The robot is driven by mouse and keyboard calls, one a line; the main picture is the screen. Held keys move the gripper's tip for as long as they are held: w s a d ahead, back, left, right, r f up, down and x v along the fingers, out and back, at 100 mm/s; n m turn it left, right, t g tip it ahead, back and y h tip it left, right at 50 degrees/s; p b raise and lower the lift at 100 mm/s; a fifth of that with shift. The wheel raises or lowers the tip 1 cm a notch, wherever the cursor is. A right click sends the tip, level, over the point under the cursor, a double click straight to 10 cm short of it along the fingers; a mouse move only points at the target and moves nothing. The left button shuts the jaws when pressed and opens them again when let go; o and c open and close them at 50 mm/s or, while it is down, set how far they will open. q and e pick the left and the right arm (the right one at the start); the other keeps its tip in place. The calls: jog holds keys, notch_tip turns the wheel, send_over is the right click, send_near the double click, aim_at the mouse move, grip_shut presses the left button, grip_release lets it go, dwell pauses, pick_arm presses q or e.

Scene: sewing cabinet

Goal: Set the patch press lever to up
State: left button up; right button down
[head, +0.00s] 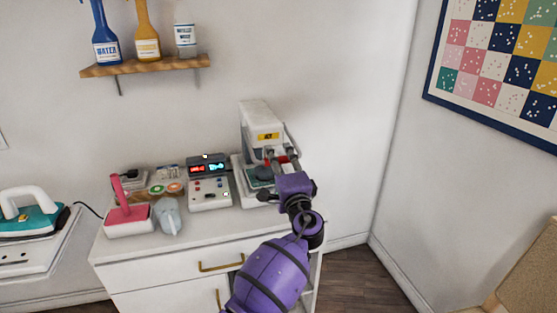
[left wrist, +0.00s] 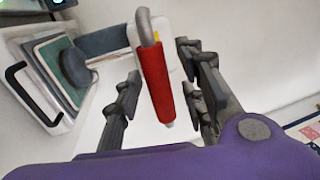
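The patch press (head: 257,116) is a white machine with a yellow label, standing at the right end of the white cabinet. Its lever has a red grip on a bent grey rod. The red grip (head: 283,160) is partly hidden by my left gripper (head: 280,156) in the head view. In the left wrist view, the red grip (left wrist: 154,82) lies between the two dark fingers of my left gripper (left wrist: 158,68). The fingers are spread, with a gap visible on each side of the grip. I cannot tell the lever's exact angle. My right gripper is not in view.
On the cabinet (head: 185,238), left of the press, stand a control box (head: 210,195) with a lit display, a pink-handled tool (head: 124,210) and a grey-blue item (head: 168,217). A teal iron (head: 30,217) sits further left. A bottle shelf (head: 150,66) hangs above.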

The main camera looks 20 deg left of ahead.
pick_arm(q)
grip_shut()
dwell(0.3)
jog(key=shift+w, duration=0.1)
